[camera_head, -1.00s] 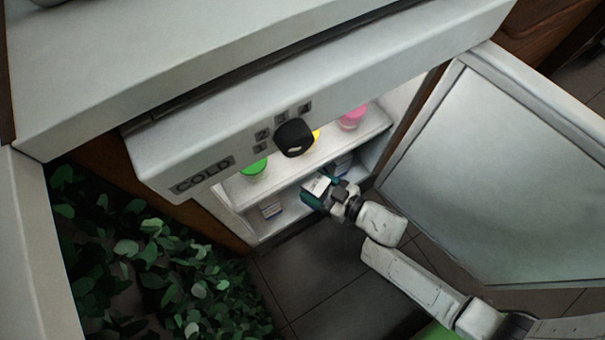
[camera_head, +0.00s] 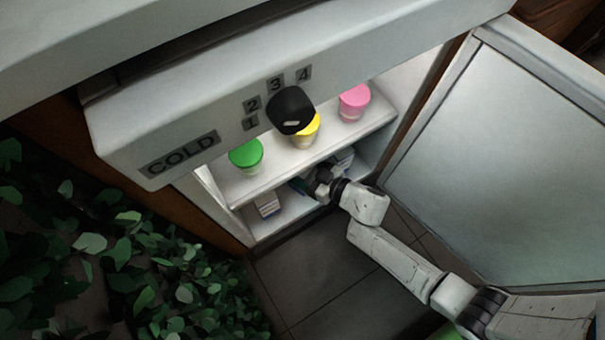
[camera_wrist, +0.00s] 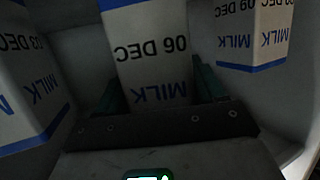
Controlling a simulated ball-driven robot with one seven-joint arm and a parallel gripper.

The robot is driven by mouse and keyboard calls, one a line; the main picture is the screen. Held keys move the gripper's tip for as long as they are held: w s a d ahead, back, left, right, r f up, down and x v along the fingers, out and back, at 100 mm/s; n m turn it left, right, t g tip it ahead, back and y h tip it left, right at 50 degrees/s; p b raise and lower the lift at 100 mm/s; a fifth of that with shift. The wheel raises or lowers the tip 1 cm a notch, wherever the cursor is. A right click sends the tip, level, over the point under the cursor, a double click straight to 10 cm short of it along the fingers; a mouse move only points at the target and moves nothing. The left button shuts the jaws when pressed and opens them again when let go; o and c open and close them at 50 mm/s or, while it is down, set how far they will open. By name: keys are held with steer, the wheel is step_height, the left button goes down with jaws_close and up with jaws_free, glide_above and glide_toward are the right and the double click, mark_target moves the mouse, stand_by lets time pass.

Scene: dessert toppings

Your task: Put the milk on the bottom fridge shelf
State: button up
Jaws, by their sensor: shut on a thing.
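My gripper (camera_wrist: 160,105) is shut on a white milk carton (camera_wrist: 150,45) with blue bands, marked "06 DEC" and "MILK", seen between its teal fingers in the wrist view. In the head view my gripper (camera_head: 318,186) reaches into the open fridge at the bottom shelf (camera_head: 285,221), and the held carton is mostly hidden. One milk carton (camera_head: 267,204) stands on that shelf at left, and another (camera_head: 345,158) at right. In the wrist view they flank the held one, at left (camera_wrist: 25,100) and right (camera_wrist: 255,35). I cannot tell whether the held carton touches the shelf.
The upper shelf (camera_head: 275,178) holds green (camera_head: 246,154), yellow (camera_head: 306,130) and pink (camera_head: 354,102) lidded cups above my gripper. The fridge door (camera_head: 470,160) stands open at right. A black knob (camera_head: 291,110) sticks out above the opening. Leafy plants (camera_head: 130,260) fill the lower left.

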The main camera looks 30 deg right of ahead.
step_height(320, 180, down, 2)
steer(key=shift+b, duration=0.45)
steer(key=shift+w+f, duration=0.15)
steer(key=shift+w, duration=0.05)
steer(key=shift+b, duration=0.3)
steer(key=o, duration=1.6)
